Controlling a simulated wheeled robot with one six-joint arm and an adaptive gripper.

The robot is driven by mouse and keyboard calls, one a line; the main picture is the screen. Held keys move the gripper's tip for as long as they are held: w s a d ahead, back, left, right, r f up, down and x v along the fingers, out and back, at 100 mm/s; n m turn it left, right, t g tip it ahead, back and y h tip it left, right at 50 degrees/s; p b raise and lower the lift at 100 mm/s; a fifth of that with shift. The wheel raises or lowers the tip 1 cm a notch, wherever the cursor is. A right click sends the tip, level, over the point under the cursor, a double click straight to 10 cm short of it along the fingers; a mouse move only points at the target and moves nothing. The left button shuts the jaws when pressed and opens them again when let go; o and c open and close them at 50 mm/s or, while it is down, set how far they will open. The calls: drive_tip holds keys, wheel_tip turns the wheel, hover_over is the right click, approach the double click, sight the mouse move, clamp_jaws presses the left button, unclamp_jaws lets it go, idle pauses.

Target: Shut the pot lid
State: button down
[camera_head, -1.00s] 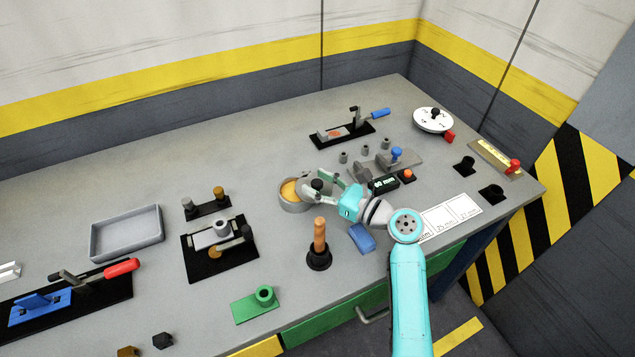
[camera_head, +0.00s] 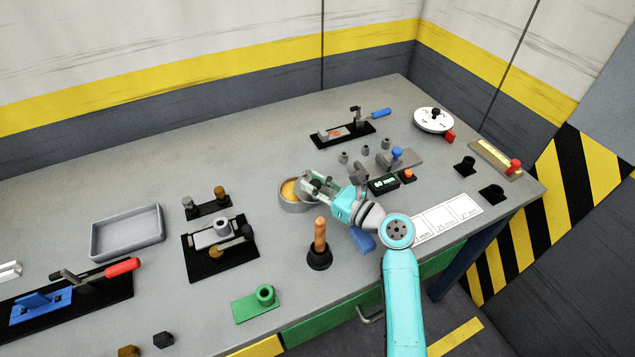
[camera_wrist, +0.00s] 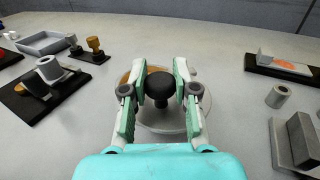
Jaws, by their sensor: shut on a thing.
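The pot (camera_head: 293,206) is a round grey vessel with an orange-yellow inside, standing on the grey bench in the head view. Its grey lid (camera_wrist: 160,118) shows in the wrist view, with a black round knob (camera_wrist: 160,87) on top. My gripper (camera_wrist: 164,76) is shut on the knob, one finger on each side. In the head view my gripper (camera_head: 311,184) is at the pot's right side. The lid there is mostly hidden behind the fingers and looks tilted, leaving part of the inside uncovered. How far it rests on the rim cannot be told.
A wooden-handled tool on a black base (camera_head: 319,248) stands in front of the pot. A blue block (camera_head: 362,239) lies below my wrist. The bench behind the pot is clear.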

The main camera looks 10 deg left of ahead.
drive_tip(key=shift+s+a+f+m+t+h, duration=0.1)
drive_tip(key=shift+s+a+m+t+h, duration=0.25)
drive_tip(key=shift+a+m+t+h, duration=0.45)
drive_tip(key=shift+s+a+m+t+h, duration=0.1)
drive_tip(key=shift+a+m+t+h, duration=0.1)
drive_tip(key=shift+m+t+h, duration=0.45)
drive_tip(key=shift+a+m+t+h, duration=0.15)
drive_tip(key=shift+m+t+h, duration=0.3)
drive_tip(key=shift+t, duration=0.4)
drive_tip(key=c, duration=0.9)
unclamp_jaws()
drive_tip(key=shift+o, duration=0.2)
drive_tip(key=shift+v, duration=3.75)
